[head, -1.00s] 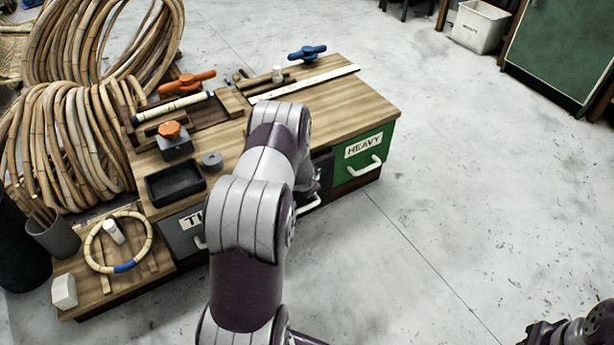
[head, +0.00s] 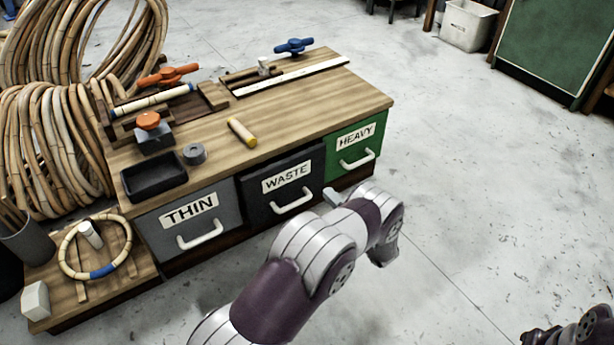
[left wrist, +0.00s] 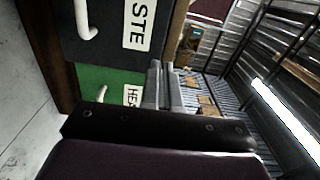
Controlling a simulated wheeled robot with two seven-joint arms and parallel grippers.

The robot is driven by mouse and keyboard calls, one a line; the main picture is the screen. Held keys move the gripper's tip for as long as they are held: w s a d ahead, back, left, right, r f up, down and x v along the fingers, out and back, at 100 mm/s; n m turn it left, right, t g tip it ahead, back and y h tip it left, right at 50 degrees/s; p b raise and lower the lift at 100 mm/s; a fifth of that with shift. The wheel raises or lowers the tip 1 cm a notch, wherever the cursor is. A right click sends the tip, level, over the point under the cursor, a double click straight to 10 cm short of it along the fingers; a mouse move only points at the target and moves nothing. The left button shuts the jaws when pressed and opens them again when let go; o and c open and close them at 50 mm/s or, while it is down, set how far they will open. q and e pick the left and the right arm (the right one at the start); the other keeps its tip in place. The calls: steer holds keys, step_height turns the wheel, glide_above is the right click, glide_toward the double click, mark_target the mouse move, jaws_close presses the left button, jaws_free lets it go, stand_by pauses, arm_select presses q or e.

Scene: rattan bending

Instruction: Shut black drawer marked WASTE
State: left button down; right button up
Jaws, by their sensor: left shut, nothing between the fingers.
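The black drawer marked WASTE (head: 262,205) is in the middle of the bench front, between the grey THIN drawer (head: 165,225) and the green HEAVY drawer (head: 335,170). Its front looks level or nearly level with its neighbours; I cannot tell if a small gap remains. Its white handle (head: 292,203) is clear of my fingers. My left gripper (head: 331,196) is shut and empty, in front of the bench near the lower right corner of the WASTE drawer. In the left wrist view the shut fingers (left wrist: 163,85) show beside the WASTE front (left wrist: 105,35) and HEAVY front (left wrist: 115,77).
The wooden bench top (head: 310,100) carries a black tray (head: 153,178), clamps and a short yellow-ended stick (head: 242,132). A low wooden platform (head: 130,275) with a rattan ring adjoins at left. Rattan coils (head: 50,150) stand behind it. The floor (head: 480,200) at right is open.

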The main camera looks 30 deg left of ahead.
mark_target(298, 161)
arm_select(q)
steer(key=b+x, duration=0.4)
steer(key=x, duration=0.2)
steer(key=b+x, duration=0.3)
steer(key=x, duration=0.4)
steer(key=shift+w+f+b, duration=0.1)
steer(key=shift+f+b, duration=0.1)
steer(key=shift+b, duration=0.15)
steer(key=shift+w+a+r, duration=0.15)
steer(key=shift+a+r, duration=0.05)
steer(key=shift+a, duration=0.2)
